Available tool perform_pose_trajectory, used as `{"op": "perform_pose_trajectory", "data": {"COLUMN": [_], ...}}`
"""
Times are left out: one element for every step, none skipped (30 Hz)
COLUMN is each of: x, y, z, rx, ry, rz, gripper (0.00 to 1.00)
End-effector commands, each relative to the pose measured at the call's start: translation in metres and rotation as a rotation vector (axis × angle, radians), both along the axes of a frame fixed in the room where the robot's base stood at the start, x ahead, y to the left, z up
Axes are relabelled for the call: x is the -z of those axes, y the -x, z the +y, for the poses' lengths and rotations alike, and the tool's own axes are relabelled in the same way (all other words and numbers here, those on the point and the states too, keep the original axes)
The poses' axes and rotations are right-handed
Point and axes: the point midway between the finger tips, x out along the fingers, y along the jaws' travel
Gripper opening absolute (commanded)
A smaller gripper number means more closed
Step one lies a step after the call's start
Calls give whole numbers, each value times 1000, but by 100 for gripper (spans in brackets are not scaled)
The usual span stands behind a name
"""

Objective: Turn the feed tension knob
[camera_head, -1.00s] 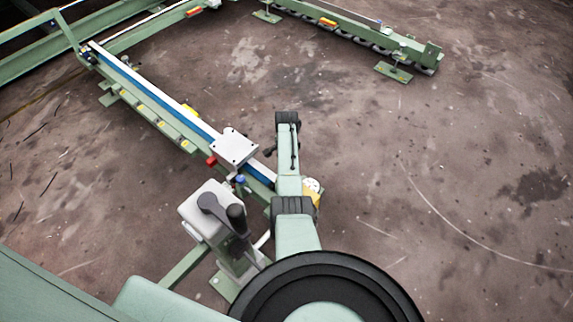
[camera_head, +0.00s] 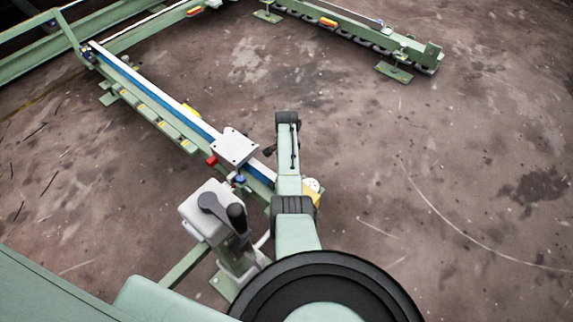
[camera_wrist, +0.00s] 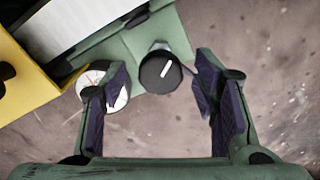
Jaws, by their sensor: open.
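A round black knob (camera_wrist: 160,71) with a white pointer line sits on a green bracket (camera_wrist: 166,30) in the wrist view. The line leans up and to the right. My gripper (camera_wrist: 160,62) is open, with one dark-padded finger to each side of the knob. The knob shows in the gap near the fingertips, and no contact is visible. I cannot make out the knob in the head view, where my arm covers that area.
A white dial gauge (camera_wrist: 97,84) is partly behind the left finger. A yellow part (camera_wrist: 28,75) lies at the left of the wrist view. In the head view, a white box with a black lever (camera_head: 210,215) stands left of my arm. Bare floor (camera_head: 450,200) lies to the right.

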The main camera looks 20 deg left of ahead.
Motion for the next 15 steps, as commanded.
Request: {"op": "perform_pose_trajectory", "data": {"x": [0, 0, -1, -2, -3, -6, -9, -13, -18, -23, -29, -37, -45, -52, -61], "y": [0, 0, 0, -1, -1, -1, -1, -2, -1, -1, -1, -1, -2, -1, -1], "z": [0, 0, 0, 0, 0, 0, 0, 1, 1, 1, 0, 1, 1, 1, 1], "rx": [0, 0, 0, 0, 0, 0, 0, 0, 0, 0, 0, 0, 0, 0, 0], "ry": [-1, -1, 0, -1, -1, -1, -1, -1, -1, -1, -1, -2, -2, -2, -2], "rz": [-1, -1, -1, -2, -2, -2, -3, -4, -4, -4, -4, -5, -6, -5, -5], "gripper": [55, 55, 55, 55, 55, 55, 55, 55, 55, 55, 55, 55, 55, 55, 55]}}
